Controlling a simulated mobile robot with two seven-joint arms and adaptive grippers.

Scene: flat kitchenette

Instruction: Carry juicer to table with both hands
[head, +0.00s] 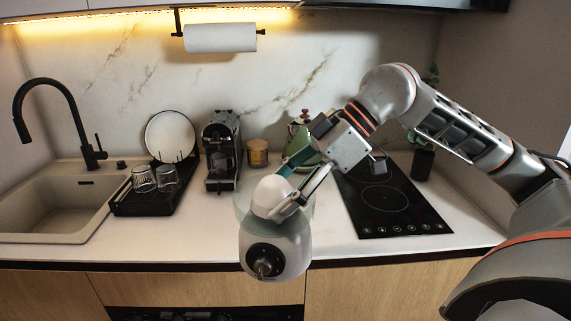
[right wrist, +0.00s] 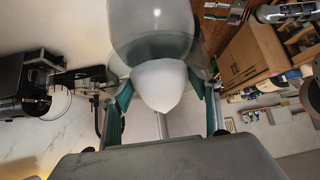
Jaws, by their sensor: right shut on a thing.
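The juicer (head: 276,250) has a grey-white body with a dark front dial and spout, a clear bowl and a white cone on top. In the head view it hangs in front of the counter's front edge, roughly upright. My right gripper (head: 284,190) reaches down from the upper right and is shut on the juicer's top. In the right wrist view the juicer (right wrist: 152,35) shows with its white cone between the green-padded fingers (right wrist: 163,92). Part of what looks like my left arm shows at that view's top right; its jaws are unclear. The table cannot be made out.
Behind the juicer is the white counter (head: 225,222) with a sink (head: 60,195), a drying rack (head: 150,203), a coffee machine (head: 221,150), a candle jar (head: 257,153) and a black cooktop (head: 395,205). A paper towel roll (head: 220,38) hangs on the wall.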

